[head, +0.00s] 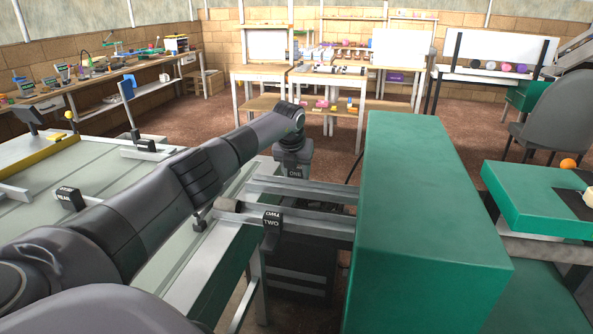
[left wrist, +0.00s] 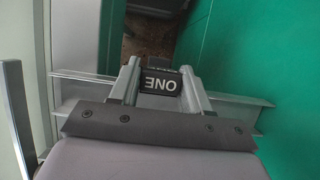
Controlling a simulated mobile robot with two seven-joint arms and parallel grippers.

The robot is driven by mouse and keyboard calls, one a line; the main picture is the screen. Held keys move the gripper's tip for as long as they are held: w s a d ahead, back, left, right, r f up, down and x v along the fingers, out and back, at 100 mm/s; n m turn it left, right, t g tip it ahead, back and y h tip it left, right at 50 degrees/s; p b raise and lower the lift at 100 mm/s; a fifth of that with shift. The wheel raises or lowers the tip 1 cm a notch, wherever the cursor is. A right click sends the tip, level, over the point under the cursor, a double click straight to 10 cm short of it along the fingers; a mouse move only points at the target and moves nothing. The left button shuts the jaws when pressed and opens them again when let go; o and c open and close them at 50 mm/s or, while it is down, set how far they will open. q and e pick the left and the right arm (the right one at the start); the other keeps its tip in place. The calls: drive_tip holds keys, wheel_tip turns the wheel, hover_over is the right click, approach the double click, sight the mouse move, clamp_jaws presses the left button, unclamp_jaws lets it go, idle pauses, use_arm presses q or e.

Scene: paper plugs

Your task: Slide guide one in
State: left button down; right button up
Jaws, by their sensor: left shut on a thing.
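Guide one is a metal rail with a black block marked ONE (head: 295,173). My left gripper (head: 293,165) comes down on that block from above and is shut on it. In the left wrist view the block (left wrist: 159,82) sits between the two fingers of my left gripper (left wrist: 160,80), with the rail running crosswise behind them. The rail's right end reaches the large green machine body (head: 430,210); how far it goes in is hidden. A second rail nearer me carries a black block marked TWO (head: 271,222). My right gripper is out of view.
A pale table (head: 30,225) on the left holds a black block marked REAR (head: 70,198) and a yellow bar (head: 40,155). A green ledge (head: 530,200) with an orange ball (head: 568,163) stands at right. Workbenches line the back.

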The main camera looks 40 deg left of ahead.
use_arm(q)
drive_tip(key=shift+s+d+f, duration=0.1)
drive_tip(key=shift+f, duration=0.05)
drive_tip(key=c, duration=0.6)
unclamp_jaws()
drive_tip(key=shift+s, duration=0.1)
drive_tip(key=v, duration=0.7)
drive_tip(key=shift+r+b, duration=0.2)
drive_tip(key=shift+b, duration=0.1)
